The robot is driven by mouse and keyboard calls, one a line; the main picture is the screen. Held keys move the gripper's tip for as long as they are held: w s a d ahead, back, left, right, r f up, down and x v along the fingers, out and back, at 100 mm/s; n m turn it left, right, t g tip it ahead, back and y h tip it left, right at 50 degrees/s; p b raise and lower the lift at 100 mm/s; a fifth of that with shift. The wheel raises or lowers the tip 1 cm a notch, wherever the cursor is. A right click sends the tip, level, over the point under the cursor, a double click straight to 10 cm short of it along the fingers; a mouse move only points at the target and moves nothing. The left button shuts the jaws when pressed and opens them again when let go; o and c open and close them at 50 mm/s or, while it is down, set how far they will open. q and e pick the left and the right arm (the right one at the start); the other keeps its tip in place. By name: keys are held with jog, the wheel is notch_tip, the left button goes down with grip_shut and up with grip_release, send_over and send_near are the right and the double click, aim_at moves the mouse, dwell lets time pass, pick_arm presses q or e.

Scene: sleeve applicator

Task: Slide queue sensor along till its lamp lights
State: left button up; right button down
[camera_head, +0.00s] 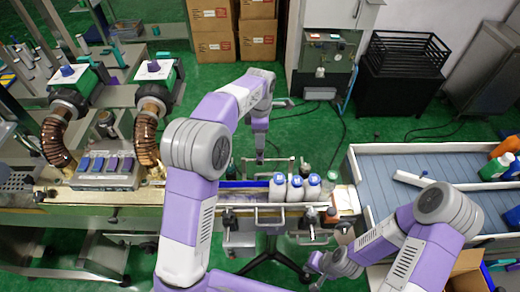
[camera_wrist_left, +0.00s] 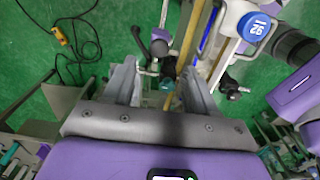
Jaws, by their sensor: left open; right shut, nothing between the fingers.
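The queue sensor seems to be a small dark body with a green-teal end (camera_head: 305,169) on the far side of the bottle conveyor, beside the rail. In the left wrist view it seems to be the dark body with a teal end (camera_wrist_left: 166,70), ahead between the fingers. I cannot make out a lit lamp. My left gripper (camera_head: 260,156) points down at the conveyor's far side, left of the sensor. It is open, its fingers apart (camera_wrist_left: 160,88); contact with the sensor cannot be judged. My right gripper (camera_head: 316,266) is shut and empty in front of the conveyor.
Several white bottles with blue caps (camera_head: 295,189) stand on the conveyor, close on the near side of the left gripper; one cap (camera_wrist_left: 257,27) shows at the wrist view's upper right. A wide blue-grey belt (camera_head: 385,172) lies at the right. Sleeve machinery (camera_head: 105,166) stands left.

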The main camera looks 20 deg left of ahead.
aim_at(260, 156)
pick_arm(q)
notch_tip(260, 156, down, 7)
jog(key=shift+r, duration=0.2)
grip_shut()
dwell(0.4)
